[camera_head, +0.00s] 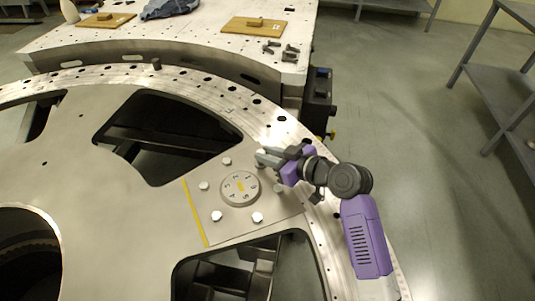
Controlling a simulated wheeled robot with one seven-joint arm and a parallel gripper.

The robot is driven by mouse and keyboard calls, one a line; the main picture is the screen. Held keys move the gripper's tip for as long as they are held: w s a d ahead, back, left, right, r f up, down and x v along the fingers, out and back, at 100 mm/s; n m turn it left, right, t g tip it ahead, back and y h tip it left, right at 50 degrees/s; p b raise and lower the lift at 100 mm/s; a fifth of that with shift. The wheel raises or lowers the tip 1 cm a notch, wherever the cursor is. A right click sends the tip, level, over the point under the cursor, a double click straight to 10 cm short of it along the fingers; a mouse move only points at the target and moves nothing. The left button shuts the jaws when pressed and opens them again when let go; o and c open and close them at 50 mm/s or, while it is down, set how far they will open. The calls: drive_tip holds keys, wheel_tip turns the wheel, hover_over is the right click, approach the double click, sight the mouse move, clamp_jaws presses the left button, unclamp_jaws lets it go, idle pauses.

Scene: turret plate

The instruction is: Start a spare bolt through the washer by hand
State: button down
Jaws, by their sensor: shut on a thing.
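My gripper (261,158) reaches in from the right over the turret plate (150,215), its fingers low at the upper right of a round numbered disc (240,188). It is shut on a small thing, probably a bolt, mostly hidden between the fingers. Pale bolt heads ring the disc: one above it (227,161), one at its left (204,186), one at lower left (217,216), one at lower right (257,217) and one at right (279,188). I cannot make out a washer or whether the held thing touches the plate.
A yellow stripe (195,212) runs left of the disc. Large openings cut the plate above (165,135) and below the disc. Behind stands a table (200,45) with wooden boards, a blue cloth (170,8) and dark metal parts (290,53). Grey shelving (500,85) is at right.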

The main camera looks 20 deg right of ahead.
idle(0.7)
drive_tip(key=shift+s+a+m+h+p, duration=0.1)
drive_tip(key=shift+a+m+h+p, duration=0.1)
drive_tip(key=shift+m+h+p, duration=0.3)
drive_tip(key=shift+m+t+h+p, duration=0.4)
drive_tip(key=shift+h+p, duration=0.1)
drive_tip(key=shift+p, duration=0.4)
drive_tip(key=p, duration=0.1)
drive_tip(key=m+h+p, duration=0.1)
drive_tip(key=shift+a+h+p, duration=0.2)
drive_tip(key=shift+h+p, duration=0.1)
drive_tip(key=shift+p, duration=0.1)
drive_tip(key=shift+s+f+m+h+p, duration=0.1)
drive_tip(key=shift+f+m+h+p, duration=0.15)
drive_tip(key=shift+m+h+p, duration=1.6)
drive_tip(key=shift+f+n+y+p, duration=0.15)
drive_tip(key=shift+n+y+p, duration=0.5)
drive_tip(key=shift+y, duration=0.1)
drive_tip(key=shift+a+h, duration=0.1)
drive_tip(key=shift+h, duration=0.2)
